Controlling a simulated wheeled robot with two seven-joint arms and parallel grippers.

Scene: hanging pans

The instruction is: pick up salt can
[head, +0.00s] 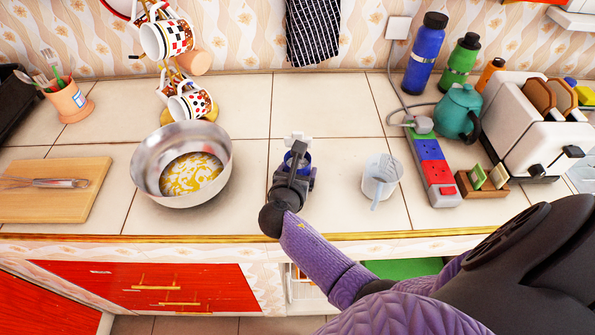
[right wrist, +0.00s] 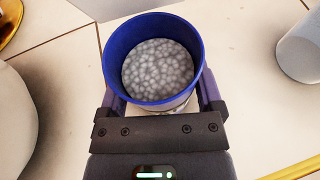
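The salt can shows in the right wrist view as a round can with a blue rim (right wrist: 154,22), open at the top and full of pale grains. In the head view only a little of its blue can (head: 304,158) shows on the counter, behind my right gripper (head: 297,160). My right gripper also shows in the right wrist view (right wrist: 163,98). Its fingers are spread wide, one on each side of the can below the rim. The fingertips are hidden, and I see no clear grip on the can. My left gripper is not in view.
A metal bowl (head: 150,172) stands left of the can and a white cup (head: 381,182) to its right. A mug rack (head: 172,78) is behind, left. A power strip (head: 436,172), teapot (head: 459,115) and toaster (head: 530,135) fill the right. The counter's front edge is close.

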